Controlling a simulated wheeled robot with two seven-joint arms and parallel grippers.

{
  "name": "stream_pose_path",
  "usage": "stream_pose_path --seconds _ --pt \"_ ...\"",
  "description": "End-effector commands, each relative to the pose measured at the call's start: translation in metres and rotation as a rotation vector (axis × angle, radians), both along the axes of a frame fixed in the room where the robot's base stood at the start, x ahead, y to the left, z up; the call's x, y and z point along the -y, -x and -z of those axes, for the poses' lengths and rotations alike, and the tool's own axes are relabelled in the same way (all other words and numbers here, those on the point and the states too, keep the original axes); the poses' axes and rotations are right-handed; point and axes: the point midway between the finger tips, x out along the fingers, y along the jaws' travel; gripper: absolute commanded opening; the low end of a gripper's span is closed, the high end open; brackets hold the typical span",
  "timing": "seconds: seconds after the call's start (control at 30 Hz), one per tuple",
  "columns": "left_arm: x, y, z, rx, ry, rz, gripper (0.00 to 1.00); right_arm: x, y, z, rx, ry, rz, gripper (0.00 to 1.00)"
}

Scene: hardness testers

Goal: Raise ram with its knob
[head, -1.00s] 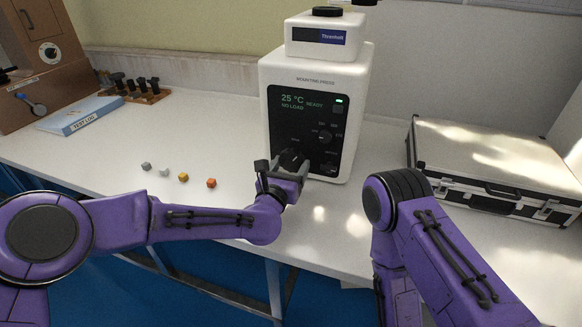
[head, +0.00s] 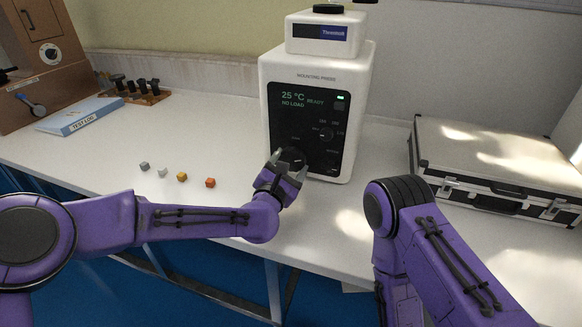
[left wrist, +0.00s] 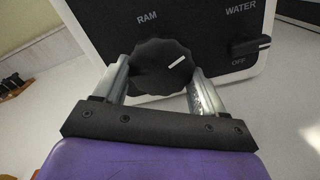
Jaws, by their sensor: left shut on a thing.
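The white mounting press (head: 315,65) stands on the bench with a black front panel. Its display reads 25 °C, READY and NO LOAD. The black scalloped ram knob (left wrist: 160,68) sits under the word RAM in the left wrist view, its white pointer mark tilted up to the right. My left gripper (head: 286,166) is shut on this knob, one finger on each side; its fingers also show in the left wrist view (left wrist: 163,85). In the head view the gripper partly hides the knob (head: 292,156). My right gripper is out of view.
Several small cubes (head: 182,177) lie left of the press. A silver case (head: 495,160) stands to the right. A blue test log (head: 80,115) and a wooden rack (head: 140,95) lie at back left.

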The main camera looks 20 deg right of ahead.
Motion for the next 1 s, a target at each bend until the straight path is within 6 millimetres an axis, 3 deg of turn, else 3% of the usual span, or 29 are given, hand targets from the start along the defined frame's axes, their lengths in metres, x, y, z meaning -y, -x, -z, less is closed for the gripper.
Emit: stream_pose_path --seconds 0.6,0.63,0.7,1.0 --pt "0.0014 0.0022 0.0031 0.021 -0.043 0.006 0.40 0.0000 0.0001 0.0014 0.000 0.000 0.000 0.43" --pt "0.0014 0.0022 0.0031 0.021 -0.043 0.006 0.80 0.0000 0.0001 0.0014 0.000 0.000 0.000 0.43" --pt "0.0012 0.0019 0.0029 0.021 -0.041 0.005 0.96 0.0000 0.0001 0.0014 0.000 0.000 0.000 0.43" --pt "-0.0005 0.0023 0.0013 0.023 -0.040 0.003 0.96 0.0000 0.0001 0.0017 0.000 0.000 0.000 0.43"
